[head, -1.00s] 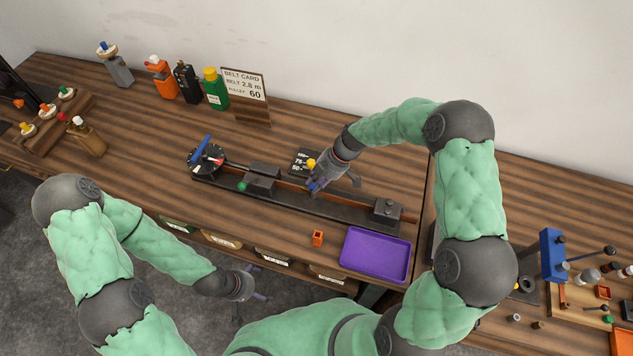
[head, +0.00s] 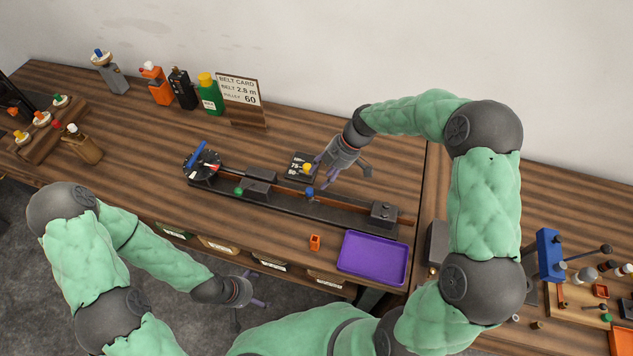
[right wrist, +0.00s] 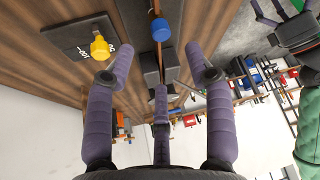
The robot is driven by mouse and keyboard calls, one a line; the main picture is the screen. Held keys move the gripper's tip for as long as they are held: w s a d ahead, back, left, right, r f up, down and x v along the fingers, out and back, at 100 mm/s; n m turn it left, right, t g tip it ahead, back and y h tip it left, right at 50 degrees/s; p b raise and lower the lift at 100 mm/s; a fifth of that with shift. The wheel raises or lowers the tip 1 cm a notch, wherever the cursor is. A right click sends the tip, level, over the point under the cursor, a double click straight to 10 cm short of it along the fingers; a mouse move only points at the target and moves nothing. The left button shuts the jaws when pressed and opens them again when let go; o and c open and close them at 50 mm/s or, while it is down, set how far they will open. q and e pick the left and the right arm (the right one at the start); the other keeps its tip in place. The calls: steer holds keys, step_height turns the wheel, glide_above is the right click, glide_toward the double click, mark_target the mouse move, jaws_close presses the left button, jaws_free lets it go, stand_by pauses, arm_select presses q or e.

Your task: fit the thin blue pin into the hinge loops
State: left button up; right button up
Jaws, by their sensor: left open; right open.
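A blue pin head (head: 309,191) stands up at the middle of the long black belt fixture (head: 340,211); its shaft and any hinge loops around it are hidden or too small to tell. In the right wrist view the blue head (right wrist: 161,29) is a short round cap at the rail, ahead of my fingers and apart from them. My right gripper (head: 338,178) is open and empty, just above and right of the pin head. It also shows open in the right wrist view (right wrist: 158,80). My left gripper (head: 250,295) is open and empty in front of the table's front edge.
A yellow knob (head: 307,168) stands on a black plate (head: 297,160) behind the rail. A green knob (head: 239,190) and a dial with a blue handle (head: 203,158) are further left.

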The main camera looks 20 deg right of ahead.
steer(key=v, duration=0.4)
steer(key=shift+d+r, duration=0.15)
steer(key=shift+r, duration=0.1)
stand_by(0.5)
